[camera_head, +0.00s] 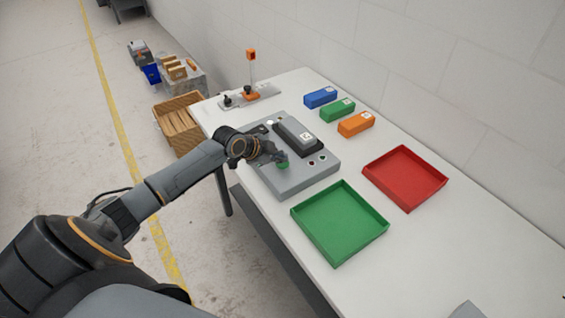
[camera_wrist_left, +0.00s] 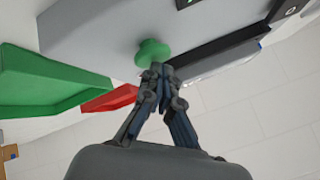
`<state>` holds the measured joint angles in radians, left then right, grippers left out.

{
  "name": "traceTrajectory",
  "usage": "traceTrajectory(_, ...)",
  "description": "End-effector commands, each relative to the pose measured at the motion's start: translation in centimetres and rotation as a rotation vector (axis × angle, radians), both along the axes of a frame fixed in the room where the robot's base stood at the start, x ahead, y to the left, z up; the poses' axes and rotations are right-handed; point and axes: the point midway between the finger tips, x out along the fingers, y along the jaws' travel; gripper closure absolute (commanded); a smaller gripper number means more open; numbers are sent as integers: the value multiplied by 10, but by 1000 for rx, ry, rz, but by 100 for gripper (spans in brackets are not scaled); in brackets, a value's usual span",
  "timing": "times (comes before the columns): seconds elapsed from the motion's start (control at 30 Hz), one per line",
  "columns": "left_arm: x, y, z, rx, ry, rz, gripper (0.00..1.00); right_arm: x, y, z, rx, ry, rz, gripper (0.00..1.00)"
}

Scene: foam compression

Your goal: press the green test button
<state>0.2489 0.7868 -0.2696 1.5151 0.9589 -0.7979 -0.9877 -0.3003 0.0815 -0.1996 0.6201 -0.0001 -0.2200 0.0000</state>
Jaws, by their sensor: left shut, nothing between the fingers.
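The green test button (camera_head: 283,164) sits on top of the grey test machine (camera_head: 290,184) on the white table. In the left wrist view the button (camera_wrist_left: 152,50) shows as a round green knob just beyond my fingertips. My left gripper (camera_head: 277,156) is shut and empty, with its tips right at the button. In the left wrist view my left gripper (camera_wrist_left: 158,70) overlaps the button's edge; I cannot tell whether it touches. My right gripper is not in view.
A green tray (camera_head: 341,258) and a red tray (camera_head: 405,204) lie right of the machine. Blue (camera_head: 320,97), green (camera_head: 338,110) and orange (camera_head: 356,124) blocks stand behind it. A fixture with an orange-topped post (camera_head: 251,70) stands at the table's far end.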

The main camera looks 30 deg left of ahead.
Motion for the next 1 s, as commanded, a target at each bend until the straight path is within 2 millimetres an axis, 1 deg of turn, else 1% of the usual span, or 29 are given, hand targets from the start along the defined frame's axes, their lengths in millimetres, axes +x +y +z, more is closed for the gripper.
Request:
traceTrajectory(0.57, 0, 0, -8, 0, 1, 0, 100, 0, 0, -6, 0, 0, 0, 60)
traceTrajectory(0.87, -1, 0, -7, 1, 3, 0, 100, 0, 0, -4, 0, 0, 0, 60)
traceTrajectory(1.0, 0, 1, -1, 1, 3, 0, 100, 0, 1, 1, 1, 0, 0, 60)
